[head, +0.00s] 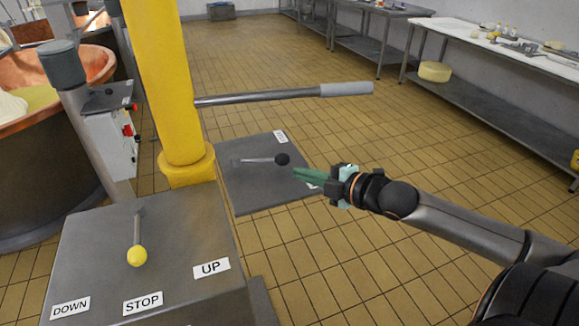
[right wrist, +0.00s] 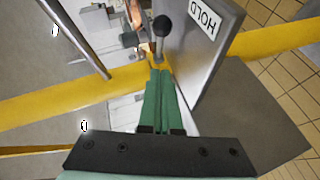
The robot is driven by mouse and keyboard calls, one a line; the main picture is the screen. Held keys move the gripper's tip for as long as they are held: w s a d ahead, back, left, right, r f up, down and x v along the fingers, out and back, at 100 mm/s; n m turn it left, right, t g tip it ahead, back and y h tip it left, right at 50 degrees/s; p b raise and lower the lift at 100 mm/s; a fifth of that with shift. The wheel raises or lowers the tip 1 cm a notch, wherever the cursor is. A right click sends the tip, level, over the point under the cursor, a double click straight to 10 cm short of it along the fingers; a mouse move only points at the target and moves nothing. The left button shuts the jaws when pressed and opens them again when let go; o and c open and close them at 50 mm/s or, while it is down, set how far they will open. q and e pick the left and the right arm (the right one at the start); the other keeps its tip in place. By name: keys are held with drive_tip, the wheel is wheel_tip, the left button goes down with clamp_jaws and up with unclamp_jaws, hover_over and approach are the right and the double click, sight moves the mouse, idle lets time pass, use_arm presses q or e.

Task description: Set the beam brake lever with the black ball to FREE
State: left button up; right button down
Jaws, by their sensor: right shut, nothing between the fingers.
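The brake lever's black ball (head: 282,159) is at the right end of a thin metal rod over a grey panel (head: 240,196), right of the yellow column. The rod points right, between a far white label (head: 280,136) too small to read and a near label mostly hidden by my gripper. My right gripper (head: 298,174), with green fingers shut and empty, is just right of and nearer than the ball, with a small apparent gap. In the right wrist view the ball (right wrist: 162,27) is just beyond the fingertips (right wrist: 160,72), beside a HOLD label (right wrist: 204,19). My left gripper is out of view.
A grey bar (head: 285,95) sticks out from the yellow column (head: 165,80) above the panel. A yellow-ball lever (head: 137,256) stands on a box with DOWN, STOP and UP labels at front left. A copper vat (head: 40,130) is at left. Tiled floor is open behind.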

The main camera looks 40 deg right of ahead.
sight(274, 161)
drive_tip(key=shift+x, duration=1.95)
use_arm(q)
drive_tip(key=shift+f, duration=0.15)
use_arm(e)
drive_tip(key=shift+w+d+f, duration=0.25)
drive_tip(key=shift+w+d, duration=0.05)
drive_tip(key=shift+w, duration=0.25)
drive_tip(key=shift+w+d+f, duration=0.25)
drive_tip(key=shift+w+d, duration=0.1)
drive_tip(key=shift+w, duration=0.25)
drive_tip(key=shift+w+d+f, duration=0.25)
drive_tip(key=shift+w+d, duration=0.05)
drive_tip(key=shift+w, duration=0.25)
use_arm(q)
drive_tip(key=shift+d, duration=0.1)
